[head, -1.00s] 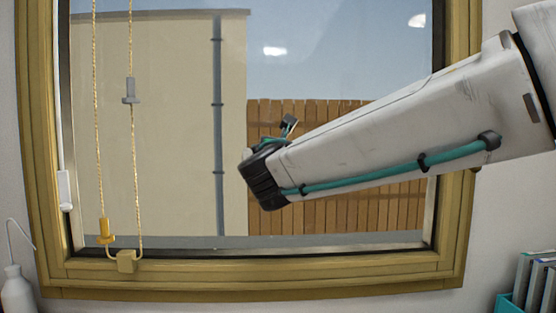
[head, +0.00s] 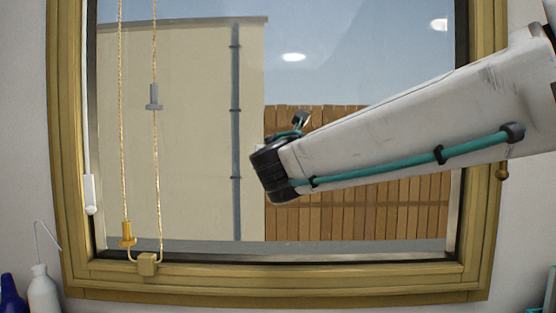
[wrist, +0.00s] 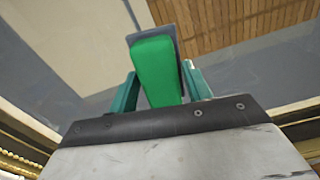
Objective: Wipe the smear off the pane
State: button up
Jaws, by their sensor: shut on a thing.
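The window pane (head: 190,205) fills the middle of the head view, with a beige wall and a brown fence behind it. I cannot make out a smear on it; two pale bright spots show in its upper part. In the wrist view my gripper (wrist: 158,82) has teal fingers shut on a green block with a dark grey edge, a wiper (wrist: 157,65). The wiper points toward the glass; I cannot tell whether it touches. In the head view my arm reaches in from the right, hiding part of the pane, and its fingers and the wiper are hidden.
A yellow-brown frame (head: 300,281) surrounds the pane. Beaded cords with a grey toggle (head: 153,98) and an orange toggle (head: 127,234) hang at the left. A white bottle (head: 43,290) and a blue bottle (head: 12,295) stand at lower left. A handle (head: 502,171) is on the right.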

jog(key=d, duration=1)
jog(key=shift+s, duration=0.2)
dwell(0.5)
jog(key=s, duration=0.6)
jog(key=shift+a, duration=0.2)
jog(key=shift+s, duration=0.1)
jog(key=s, duration=0.2)
jog(key=shift+s, duration=0.4)
dwell(0.5)
